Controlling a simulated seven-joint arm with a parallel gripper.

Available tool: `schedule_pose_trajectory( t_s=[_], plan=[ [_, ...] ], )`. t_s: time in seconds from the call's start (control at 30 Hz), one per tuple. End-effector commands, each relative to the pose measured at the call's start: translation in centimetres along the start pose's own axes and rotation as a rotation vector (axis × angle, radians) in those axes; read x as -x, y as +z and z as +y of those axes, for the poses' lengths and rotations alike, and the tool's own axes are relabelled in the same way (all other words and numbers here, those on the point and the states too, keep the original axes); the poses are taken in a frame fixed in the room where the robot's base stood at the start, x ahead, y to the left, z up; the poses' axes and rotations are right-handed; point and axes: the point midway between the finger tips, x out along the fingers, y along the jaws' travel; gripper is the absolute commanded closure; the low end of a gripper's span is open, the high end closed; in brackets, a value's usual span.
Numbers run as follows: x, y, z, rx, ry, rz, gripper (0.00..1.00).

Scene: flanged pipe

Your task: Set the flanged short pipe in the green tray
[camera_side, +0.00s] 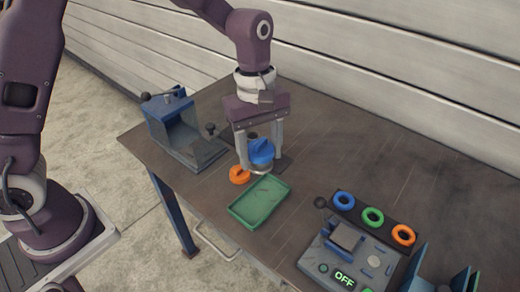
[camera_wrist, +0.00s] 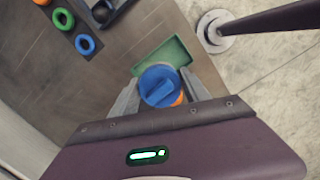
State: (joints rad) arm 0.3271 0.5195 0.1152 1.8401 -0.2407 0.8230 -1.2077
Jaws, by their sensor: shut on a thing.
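The flanged short pipe (camera_side: 261,151) has a blue top with a raised ridge and a greyer lower part. In the wrist view its round blue top (camera_wrist: 160,86) sits between the fingers. My gripper (camera_side: 259,160) is shut on it and points down. The green tray (camera_side: 258,204) is a shallow rectangle on the table, in front of the gripper in the side view, and looks empty. In the wrist view the tray (camera_wrist: 176,50) shows just beyond the pipe, partly covered by it. The pipe's underside is hidden, so I cannot tell its exact height.
A blue vise-like fixture (camera_side: 178,125) stands left. A grey device reading OFF (camera_side: 345,250) and blue, green and orange rings (camera_side: 373,217) are at right. The table's back right is clear.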

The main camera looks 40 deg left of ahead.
Motion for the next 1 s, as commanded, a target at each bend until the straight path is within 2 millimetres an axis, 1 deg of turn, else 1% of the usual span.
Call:
schedule_pose_trajectory(
  t_s=[0.37,0.73,1.0],
  plan=[
    [-0.1,0.0,0.0,0.0,0.0,0.0,0.93],
    [-2.2,-0.2,0.0,-0.001,-0.001,-0.001,0.93],
    [-2.4,-0.2,0.0,-0.001,0.0,0.0,0.93]
  ],
)
